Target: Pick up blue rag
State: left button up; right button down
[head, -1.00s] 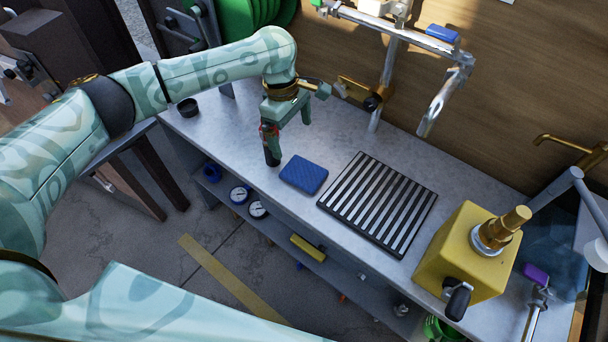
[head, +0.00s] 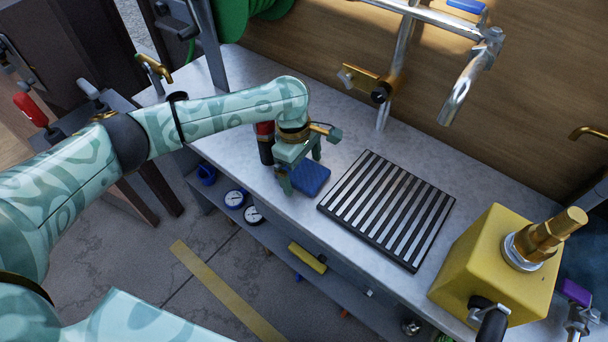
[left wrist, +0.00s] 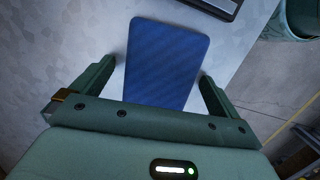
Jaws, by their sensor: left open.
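The blue rag (head: 311,179) is a flat folded rectangle lying on the grey workbench, left of the slatted grate. My left gripper (head: 302,174) is over its near left part, with its fingers pointing down and partly hiding it. In the left wrist view the rag (left wrist: 165,62) lies between the two spread fingers of the left gripper (left wrist: 158,85), with a gap on each side. The gripper is open and holds nothing. My right gripper is not in view.
The black slatted grate (head: 388,208) lies right of the rag. A yellow valve block (head: 497,262) stands farther right. A dark and red cylinder (head: 265,143) stands behind the gripper. Pipes with a brass valve (head: 372,86) rise at the back. Gauges (head: 253,214) sit on the lower shelf.

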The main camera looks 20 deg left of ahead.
pick_arm(q)
jog(key=shift+r, duration=0.2)
jog(key=shift+s, duration=0.1)
jog(key=c, duration=1)
